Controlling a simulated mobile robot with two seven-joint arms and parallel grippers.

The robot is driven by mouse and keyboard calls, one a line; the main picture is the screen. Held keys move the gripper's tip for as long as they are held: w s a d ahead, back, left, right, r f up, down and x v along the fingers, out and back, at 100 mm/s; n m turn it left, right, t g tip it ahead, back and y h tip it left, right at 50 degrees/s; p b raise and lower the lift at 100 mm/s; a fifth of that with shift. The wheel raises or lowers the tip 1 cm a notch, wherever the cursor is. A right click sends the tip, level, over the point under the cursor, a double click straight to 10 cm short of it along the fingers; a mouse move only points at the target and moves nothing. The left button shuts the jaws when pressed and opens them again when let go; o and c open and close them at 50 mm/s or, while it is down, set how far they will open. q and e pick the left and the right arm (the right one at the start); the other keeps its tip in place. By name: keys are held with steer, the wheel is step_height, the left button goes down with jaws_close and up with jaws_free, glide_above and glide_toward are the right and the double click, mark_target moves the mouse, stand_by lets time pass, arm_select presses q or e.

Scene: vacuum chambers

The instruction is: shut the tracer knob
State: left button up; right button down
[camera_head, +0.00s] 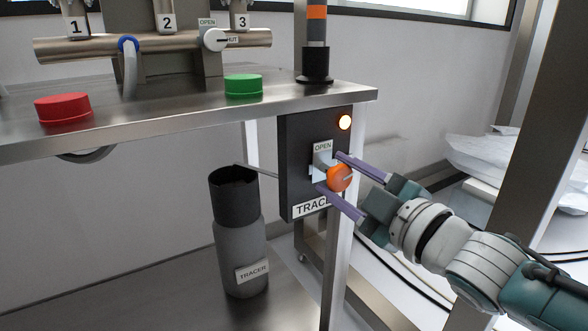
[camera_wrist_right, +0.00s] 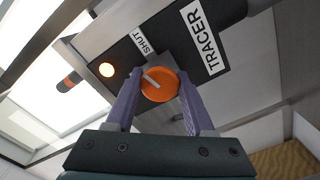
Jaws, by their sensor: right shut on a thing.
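The orange tracer knob (camera_head: 341,178) is on the front of the black TRACER box (camera_head: 297,170), fixed below the bench top's right corner. My right gripper (camera_head: 330,170) comes in from the lower right, its two purple fingers on either side of the knob, shut on it. The wrist view shows the same knob (camera_wrist_right: 158,85) between the fingers, with a pale mark slanting to the upper left. An OPEN label (camera_head: 322,147) shows above the knob in the head view; a SHUT label (camera_wrist_right: 140,41) shows in the wrist view. My left gripper is out of view.
A lamp (camera_head: 345,122) glows on the box's upper right. A grey TRACER bottle (camera_head: 240,245) stands on the lower shelf. A red button (camera_head: 62,108) and a green button (camera_head: 243,86) sit on the bench top. A pipe manifold (camera_head: 175,43) with a white knob is behind.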

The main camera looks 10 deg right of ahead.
steer(key=shift+m, duration=1.2)
steer(key=shift+c, duration=1.3)
jaws_free()
steer(key=p+v, duration=0.4)
steer(key=v, duration=0.6)
steer(key=shift+p, duration=0.4)
